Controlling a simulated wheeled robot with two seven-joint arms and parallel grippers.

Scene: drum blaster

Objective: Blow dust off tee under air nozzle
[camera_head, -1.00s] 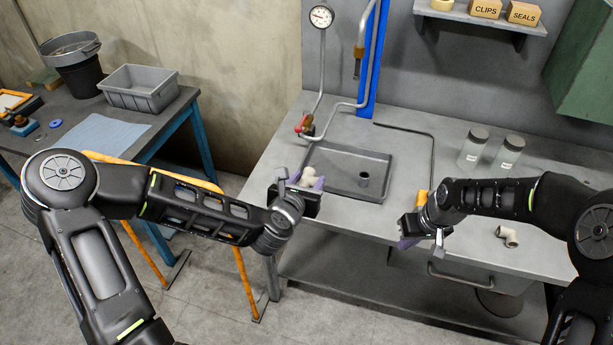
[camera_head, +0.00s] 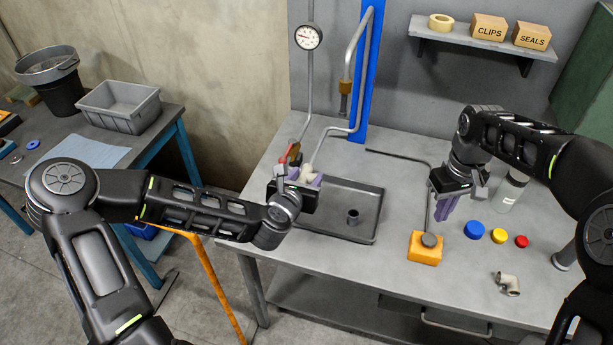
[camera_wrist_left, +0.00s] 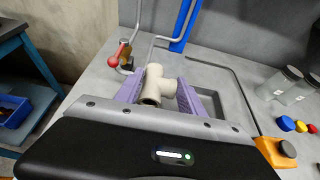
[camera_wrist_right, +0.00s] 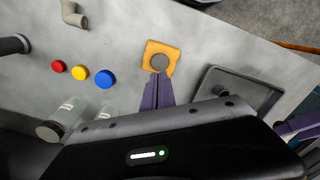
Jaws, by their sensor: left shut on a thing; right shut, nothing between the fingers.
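My left gripper (camera_head: 305,180) is shut on a beige pipe tee (camera_head: 308,173) and holds it over the left end of the grey tray (camera_head: 377,190). The tee also shows in the left wrist view (camera_wrist_left: 154,82) between purple fingers, one open end toward the camera. Whether it carries dust is too small to tell. The brass air nozzle (camera_head: 345,97) hangs from a bent pipe above and behind the tray, apart from the tee. My right gripper (camera_head: 446,207) is shut and empty, above the bench near an orange block with a grey round top (camera_head: 424,250).
A red-handled valve (camera_head: 289,152) stands close behind my left gripper. Blue (camera_head: 474,229), yellow (camera_head: 499,236) and red (camera_head: 521,241) discs, a beige elbow (camera_head: 508,284) and jars (camera_head: 510,190) occupy the bench's right. A short grey tube (camera_head: 352,216) stands in the tray.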

